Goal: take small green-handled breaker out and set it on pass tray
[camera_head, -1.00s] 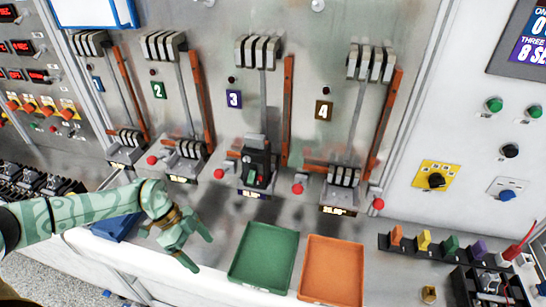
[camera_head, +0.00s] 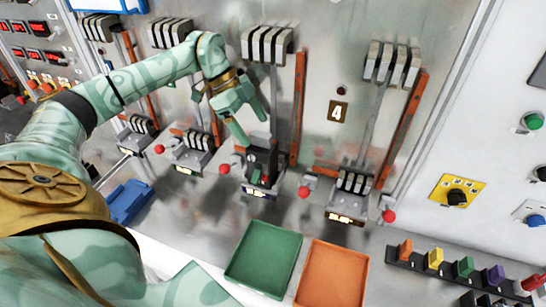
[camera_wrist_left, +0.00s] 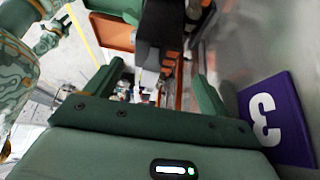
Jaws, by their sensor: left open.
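The small breaker (camera_head: 262,165) has a dark body and sits in the third station, below the upper contacts. Green and red show low on its front. It also shows as a dark block in the left wrist view (camera_wrist_left: 157,35). My left gripper (camera_head: 251,132) is open and empty, just above the breaker and apart from it. In the left wrist view its fingers (camera_wrist_left: 155,88) stand on either side with the breaker beyond them. A green tray (camera_head: 240,272) lies in front of the station; I see no pass label on it.
An orange tray (camera_head: 330,300) lies right of the green one. Orange bars (camera_head: 299,105) and red knobs (camera_head: 304,193) flank the station. A blue bin (camera_head: 128,203) is at left. My other arm shows at the left wrist view's edge (camera_wrist_left: 15,75).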

